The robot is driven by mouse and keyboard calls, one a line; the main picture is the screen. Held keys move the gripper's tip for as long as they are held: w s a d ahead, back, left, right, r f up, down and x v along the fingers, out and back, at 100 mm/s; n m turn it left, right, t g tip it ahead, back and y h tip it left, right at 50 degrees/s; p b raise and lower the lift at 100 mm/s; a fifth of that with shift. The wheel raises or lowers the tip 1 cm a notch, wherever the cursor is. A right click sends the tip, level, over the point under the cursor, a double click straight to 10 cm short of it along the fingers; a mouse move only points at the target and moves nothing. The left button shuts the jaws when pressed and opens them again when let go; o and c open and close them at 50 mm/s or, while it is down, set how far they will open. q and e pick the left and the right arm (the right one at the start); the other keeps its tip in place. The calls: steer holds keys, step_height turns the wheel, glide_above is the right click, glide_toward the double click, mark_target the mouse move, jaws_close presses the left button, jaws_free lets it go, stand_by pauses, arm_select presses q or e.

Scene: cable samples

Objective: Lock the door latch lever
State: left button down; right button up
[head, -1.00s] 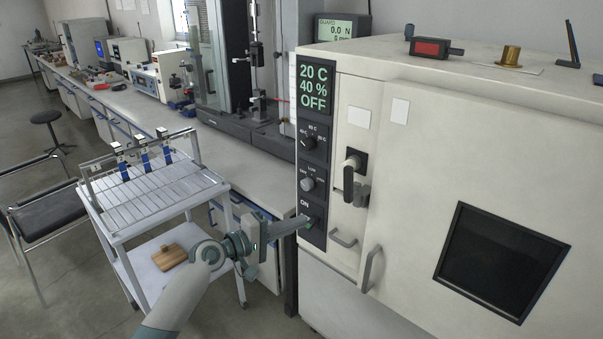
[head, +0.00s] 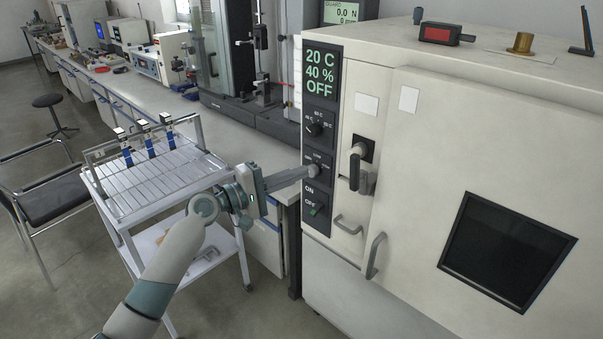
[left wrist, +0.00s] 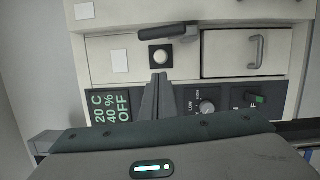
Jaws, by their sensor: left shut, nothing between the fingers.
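The door latch lever (head: 355,168) is a black handle that hangs down from a dark square plate on the white chamber's front. It also shows at the top of the left wrist view (left wrist: 168,33), where the picture is turned sideways. My left gripper (head: 312,172) is shut and empty. Its tips are in front of the control panel, left of the lever and apart from it, and overlap the lower knob. In the left wrist view, the shut fingers (left wrist: 158,78) point toward the latch plate. My right gripper is out of view.
The control panel (head: 319,195) has a display reading 20 C, 40 %, OFF, two knobs and a green switch (head: 314,211). A grey door handle (head: 374,257) juts out below the lever. A wire-topped trolley (head: 160,184) stands left of my arm.

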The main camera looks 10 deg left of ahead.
mark_target(359, 176)
arm_select(q)
steer(key=w+d+p, duration=0.3)
steer(key=d+p, duration=0.2)
steer(key=d, duration=0.5)
steer(key=shift+r, duration=0.2)
